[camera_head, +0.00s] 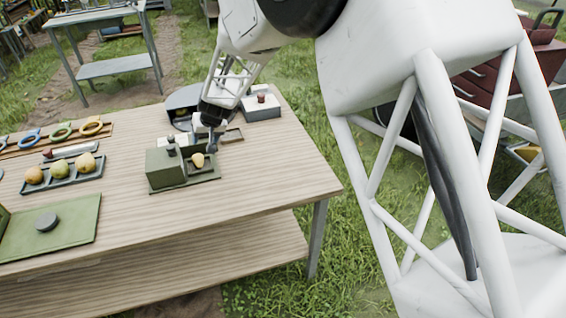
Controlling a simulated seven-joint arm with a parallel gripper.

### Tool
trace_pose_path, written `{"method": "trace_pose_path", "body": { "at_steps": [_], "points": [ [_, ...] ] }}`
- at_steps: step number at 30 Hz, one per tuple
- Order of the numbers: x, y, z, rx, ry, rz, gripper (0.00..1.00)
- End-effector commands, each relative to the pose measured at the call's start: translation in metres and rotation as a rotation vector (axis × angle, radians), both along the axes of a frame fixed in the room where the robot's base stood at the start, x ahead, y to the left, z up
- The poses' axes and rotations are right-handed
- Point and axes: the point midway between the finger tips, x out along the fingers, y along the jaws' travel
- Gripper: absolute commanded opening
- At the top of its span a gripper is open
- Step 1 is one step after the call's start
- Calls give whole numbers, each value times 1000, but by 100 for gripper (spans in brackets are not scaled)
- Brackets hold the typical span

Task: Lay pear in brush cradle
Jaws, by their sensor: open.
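A yellow pear (198,160) is at the right part of a small green fixture (166,170), which looks like the brush cradle. The fixture has a boxy green block on the left and a flat base. My gripper (213,147) is open, just above and right of this pear. The fingers are small and partly hidden, so I cannot tell whether they touch the pear. More pears, among them a yellow-green one (60,167), lie in a dark tray (88,174) at the left.
The wooden table (130,200) is bare in front of the fixture. A green board with a dark disc (46,222) lies at the front left. A white box with a red knob (261,107) and a dark bin (184,97) stand behind my gripper.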

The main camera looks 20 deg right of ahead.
Motion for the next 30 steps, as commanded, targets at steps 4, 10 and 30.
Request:
{"method": "trace_pose_path", "body": {
  "at_steps": [4, 10, 30],
  "points": [
    [-11, -7, 18, -4, 0, 1, 57],
    [-53, -27, 65, -21, 13, 3, 57],
    [-319, -127, 195, -183, 96, -57, 57]
  ]
}}
